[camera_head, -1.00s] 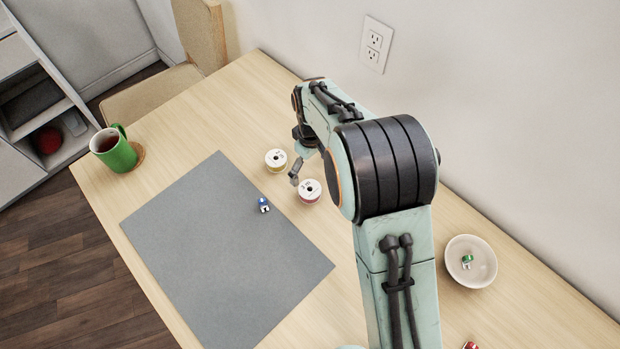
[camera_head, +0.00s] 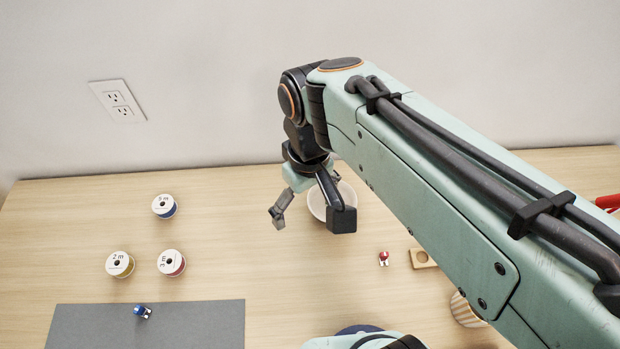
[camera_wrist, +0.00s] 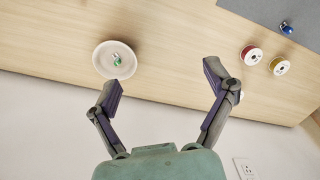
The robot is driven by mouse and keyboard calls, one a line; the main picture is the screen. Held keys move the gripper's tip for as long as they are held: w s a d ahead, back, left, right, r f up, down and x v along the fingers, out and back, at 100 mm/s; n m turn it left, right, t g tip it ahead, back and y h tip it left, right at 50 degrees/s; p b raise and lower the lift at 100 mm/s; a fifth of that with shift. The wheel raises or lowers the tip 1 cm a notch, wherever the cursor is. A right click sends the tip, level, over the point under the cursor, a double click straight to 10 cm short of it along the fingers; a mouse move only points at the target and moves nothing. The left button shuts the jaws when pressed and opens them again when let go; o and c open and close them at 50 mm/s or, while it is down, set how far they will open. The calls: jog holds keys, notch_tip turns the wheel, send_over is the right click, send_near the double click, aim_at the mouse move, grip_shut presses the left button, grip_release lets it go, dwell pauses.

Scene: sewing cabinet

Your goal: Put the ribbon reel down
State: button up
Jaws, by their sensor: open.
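Three ribbon reels with white tops stand upright on the table at the left in the head view: a blue one (camera_head: 164,207) at the back, a yellow one (camera_head: 120,264) marked 2 m, and a red one (camera_head: 171,263) beside it. The red reel (camera_wrist: 251,55) and yellow reel (camera_wrist: 279,66) also show in the wrist view; I cannot make out the blue one there. My gripper (camera_head: 310,216) is open and empty, well to the right of the reels. It also shows with its fingers spread in the wrist view (camera_wrist: 160,82).
A white bowl (camera_head: 317,207) is partly hidden behind my gripper; the wrist view shows a small green item (camera_wrist: 117,58) in it. A grey mat (camera_head: 200,325) carries a small blue item (camera_head: 142,311). A small red item (camera_head: 384,258) and a wooden block (camera_head: 422,259) lie right. The wall closes the back.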

jog(key=s+d+f+m, duration=0.1)
jog(key=s+d+m, duration=0.4)
jog(key=s+d, duration=0.2)
jog(key=shift+s, duration=1.25)
dwell(0.5)
jog(key=shift+o, duration=0.6)
jog(key=shift+w, duration=0.1)
